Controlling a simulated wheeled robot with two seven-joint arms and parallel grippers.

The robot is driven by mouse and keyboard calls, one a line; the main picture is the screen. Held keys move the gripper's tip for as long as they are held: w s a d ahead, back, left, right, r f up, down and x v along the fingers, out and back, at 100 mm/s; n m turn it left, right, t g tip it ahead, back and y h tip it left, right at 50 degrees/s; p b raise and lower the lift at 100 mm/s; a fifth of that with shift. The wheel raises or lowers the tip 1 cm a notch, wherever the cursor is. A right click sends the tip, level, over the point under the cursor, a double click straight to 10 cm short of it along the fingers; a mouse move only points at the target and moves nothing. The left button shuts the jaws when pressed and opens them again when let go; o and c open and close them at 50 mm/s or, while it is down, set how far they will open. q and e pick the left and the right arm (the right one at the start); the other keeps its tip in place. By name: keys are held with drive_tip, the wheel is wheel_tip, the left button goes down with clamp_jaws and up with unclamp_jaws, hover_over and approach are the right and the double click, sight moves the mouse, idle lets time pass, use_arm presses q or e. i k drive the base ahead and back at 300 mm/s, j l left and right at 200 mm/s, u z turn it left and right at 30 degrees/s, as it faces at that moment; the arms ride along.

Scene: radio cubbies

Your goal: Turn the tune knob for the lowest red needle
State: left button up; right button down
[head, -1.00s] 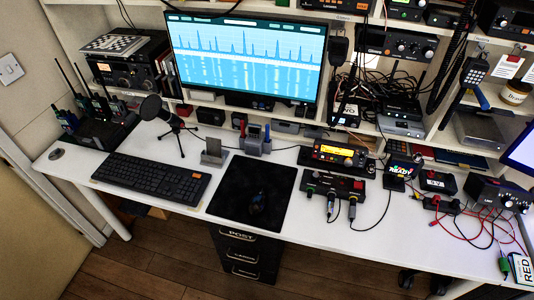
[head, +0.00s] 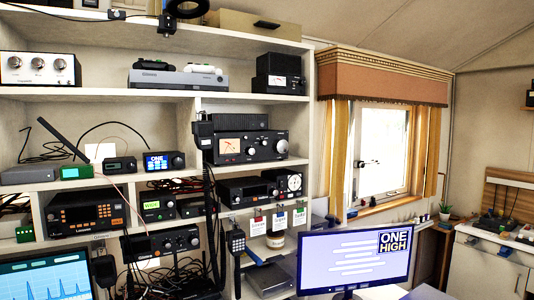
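A black radio unit (head: 247,147) stands on the middle shelf in the head view. It has a lit pale meter (head: 229,146) with red marking on its left, and round knobs (head: 281,146) on its right. The knob labels are too small to read, so I cannot tell which one is the tune knob. A black box (head: 277,83) on the upper shelf also has a small meter; its needle is too small to make out. Neither of my grippers is in view.
White shelves hold several other radios, including an orange-display radio (head: 87,211) and a silver knobbed unit (head: 40,68). A monitor (head: 354,252) reading "ONE HIGH" stands at the lower right. A cabled handset (head: 235,240) hangs below the shelves. A window (head: 382,155) is on the right.

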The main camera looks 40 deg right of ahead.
sight(249, 151)
drive_tip(key=z, duration=1)
